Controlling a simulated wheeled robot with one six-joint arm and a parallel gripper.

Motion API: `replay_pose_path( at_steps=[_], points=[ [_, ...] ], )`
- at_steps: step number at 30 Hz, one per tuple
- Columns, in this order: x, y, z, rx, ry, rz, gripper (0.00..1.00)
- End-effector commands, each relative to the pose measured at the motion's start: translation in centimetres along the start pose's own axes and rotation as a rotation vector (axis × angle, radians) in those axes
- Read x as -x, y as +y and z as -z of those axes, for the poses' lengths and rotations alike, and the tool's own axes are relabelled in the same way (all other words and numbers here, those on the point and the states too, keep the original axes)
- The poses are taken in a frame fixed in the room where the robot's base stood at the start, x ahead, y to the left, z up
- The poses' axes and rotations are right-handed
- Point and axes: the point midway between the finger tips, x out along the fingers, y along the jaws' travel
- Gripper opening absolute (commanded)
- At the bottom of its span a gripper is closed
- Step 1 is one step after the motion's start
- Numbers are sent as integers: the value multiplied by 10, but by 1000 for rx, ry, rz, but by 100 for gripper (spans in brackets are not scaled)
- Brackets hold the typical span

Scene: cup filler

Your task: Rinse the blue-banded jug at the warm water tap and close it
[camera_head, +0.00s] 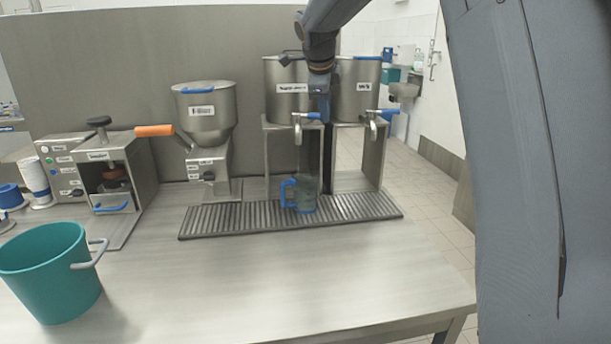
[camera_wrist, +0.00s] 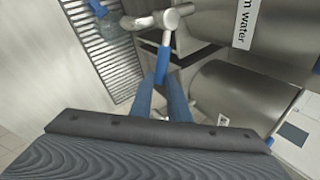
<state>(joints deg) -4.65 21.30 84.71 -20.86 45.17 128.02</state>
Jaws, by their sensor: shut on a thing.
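The blue-banded jug (camera_head: 306,195), clear with a blue handle on its left, stands upright on the drip grate under the warm water tap (camera_head: 298,128). Part of the jug shows at the top of the wrist view (camera_wrist: 118,40). The tap has a blue lever (camera_head: 312,116), which in the wrist view (camera_wrist: 162,62) points toward my gripper. My gripper (camera_head: 325,117) is shut on the lever's end; its blue fingers show in the wrist view (camera_wrist: 162,88). I cannot make out a water stream or the water level in the jug.
The drip grate (camera_head: 225,222) runs along the counter (camera_head: 230,290). A second tap (camera_head: 374,128) is to the right. A steel hopper with an orange handle (camera_head: 155,131) stands left. A teal bucket (camera_head: 50,275) is at front left. The front counter is clear.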

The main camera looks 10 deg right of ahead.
Motion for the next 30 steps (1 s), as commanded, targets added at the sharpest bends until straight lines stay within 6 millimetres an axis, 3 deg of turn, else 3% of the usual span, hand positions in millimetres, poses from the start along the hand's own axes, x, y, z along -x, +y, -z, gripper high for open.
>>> replay_pose_path(
  at_steps=[17,30],
  points=[
    [-1,0,0,5,-2,-2,0],
    [-12,-20,2,222,-149,-4,0]
  ],
)
